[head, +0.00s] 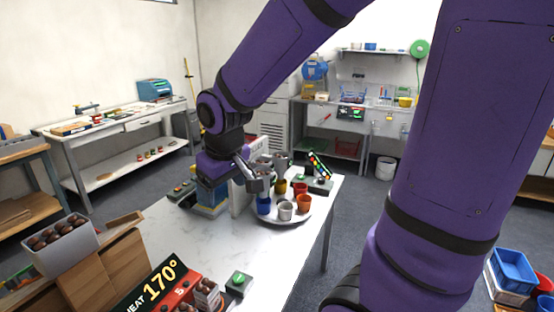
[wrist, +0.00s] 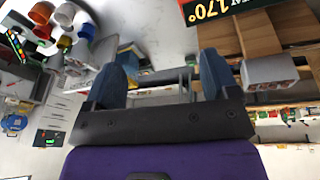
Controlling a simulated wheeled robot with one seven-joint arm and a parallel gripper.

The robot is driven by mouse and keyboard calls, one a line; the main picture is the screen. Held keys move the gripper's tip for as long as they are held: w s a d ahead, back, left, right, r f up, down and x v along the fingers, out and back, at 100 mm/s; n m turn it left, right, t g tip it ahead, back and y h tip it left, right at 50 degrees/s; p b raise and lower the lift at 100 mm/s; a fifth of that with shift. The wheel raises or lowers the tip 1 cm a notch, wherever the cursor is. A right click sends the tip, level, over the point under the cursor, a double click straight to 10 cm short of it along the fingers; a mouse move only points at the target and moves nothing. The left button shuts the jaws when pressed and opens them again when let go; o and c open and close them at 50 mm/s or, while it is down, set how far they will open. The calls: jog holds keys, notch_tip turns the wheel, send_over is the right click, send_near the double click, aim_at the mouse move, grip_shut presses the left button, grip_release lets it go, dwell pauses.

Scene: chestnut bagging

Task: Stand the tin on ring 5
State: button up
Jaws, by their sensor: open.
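A round pale tray (head: 284,220) on the white table holds several cups: a blue cup (head: 264,205), a whitish cup (head: 286,211), an orange cup (head: 304,204), a yellow cup (head: 281,186) and a red cup (head: 299,189). I cannot tell which vessel is the tin, and no ring numbered 5 can be made out. My gripper (head: 256,180) is beside the left edge of the tray, above the blue cup in the picture. In the wrist view my gripper (wrist: 164,76) has its two fingers wide apart, with nothing held between them.
A sign reading 170° (head: 160,281) and a red panel (head: 180,298) marked 5 stand at the table's near edge. A box of chestnuts (head: 62,240) is at left. A green-button box (head: 239,283) sits near the front. The white tabletop (head: 200,235) between is mostly clear.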

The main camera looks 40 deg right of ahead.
jog(key=s+d+r+m+t, duration=0.1)
jog(key=s+r+t, duration=0.1)
jog(key=s+r, duration=0.8)
jog(key=s, duration=0.4)
jog(key=shift+s+d+r+m+y, duration=0.15)
jog(key=shift+s+d+m+y, duration=0.15)
jog(key=shift+s+d+m, duration=0.1)
jog(key=shift+w, duration=0.1)
dwell(0.9)
